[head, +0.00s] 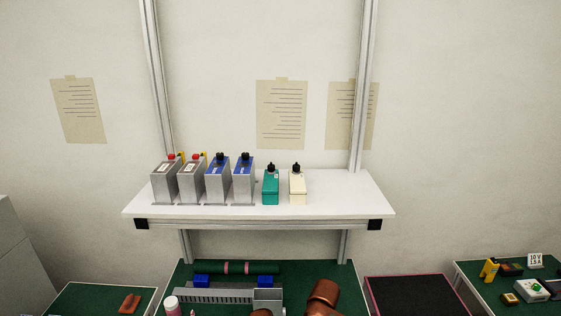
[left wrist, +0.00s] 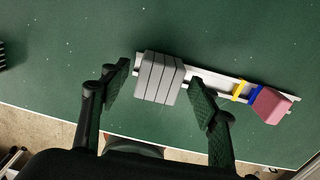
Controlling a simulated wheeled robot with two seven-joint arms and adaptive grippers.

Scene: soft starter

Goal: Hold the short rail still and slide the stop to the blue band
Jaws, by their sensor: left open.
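In the left wrist view the short pale rail (left wrist: 217,81) lies on the green bench top. A grey ridged block (left wrist: 160,78) sits at its left part, and a pink block (left wrist: 270,105) at its right end. A yellow band (left wrist: 239,90) and a blue band (left wrist: 254,95) cross the rail, the blue one right beside the pink block. I cannot tell for certain which block is the stop. My left gripper (left wrist: 160,74) is open, with its fingers on either side of the grey block. My right gripper is out of view.
In the head view a white shelf (head: 335,197) holds several metal boxes and two bottles. Below it, the green bench (head: 345,275) bears a dark roller with pink bands (head: 237,268) and a grey slotted bar (head: 215,296). A black tray (head: 415,295) stands right.

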